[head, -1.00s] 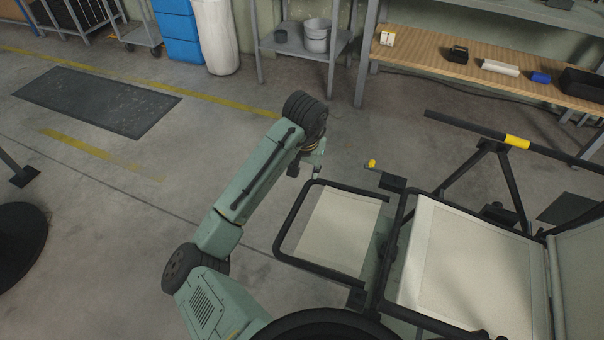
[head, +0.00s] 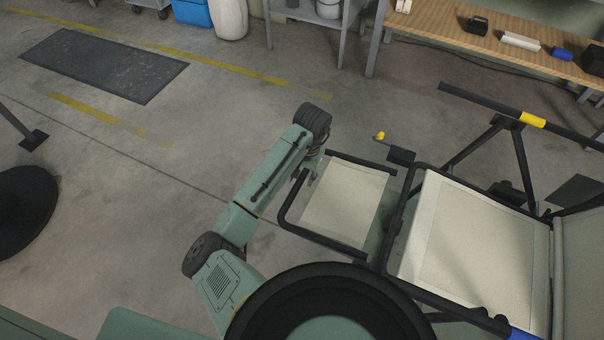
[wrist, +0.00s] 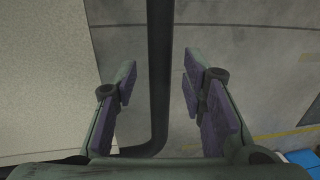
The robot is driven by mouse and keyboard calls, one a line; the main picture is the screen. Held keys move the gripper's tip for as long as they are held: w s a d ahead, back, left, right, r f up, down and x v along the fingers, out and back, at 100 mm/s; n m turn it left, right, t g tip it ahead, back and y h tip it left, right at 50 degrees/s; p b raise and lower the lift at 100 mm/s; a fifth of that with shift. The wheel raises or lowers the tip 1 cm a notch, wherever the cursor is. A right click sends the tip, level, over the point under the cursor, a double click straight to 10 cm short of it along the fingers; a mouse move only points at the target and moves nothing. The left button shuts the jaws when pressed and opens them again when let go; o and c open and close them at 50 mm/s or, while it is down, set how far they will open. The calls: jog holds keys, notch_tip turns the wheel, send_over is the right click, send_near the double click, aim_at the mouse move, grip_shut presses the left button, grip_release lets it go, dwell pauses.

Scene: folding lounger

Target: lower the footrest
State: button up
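The footrest (head: 345,205) is a pale panel in a black tube frame, at the left end of the lounger. It sticks out from the seat (head: 475,240). My gripper (head: 312,172) is at the footrest's outer, left side, partly hidden by my own wrist in the head view. In the wrist view my gripper (wrist: 159,72) is open, with a finger on each side of the black frame tube (wrist: 160,55). Gaps show between the tube and both fingers. The pale panel (wrist: 45,80) lies to the left there.
A black lever with a yellow knob (head: 380,136) stands beside the footrest's far side. The armrest (head: 490,105) has a yellow band. A workbench (head: 505,30) stands behind. The floor to the left is mostly clear.

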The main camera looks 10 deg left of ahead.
jog(key=shift+c, duration=0.2)
grip_shut()
dwell(0.3)
dwell(0.4)
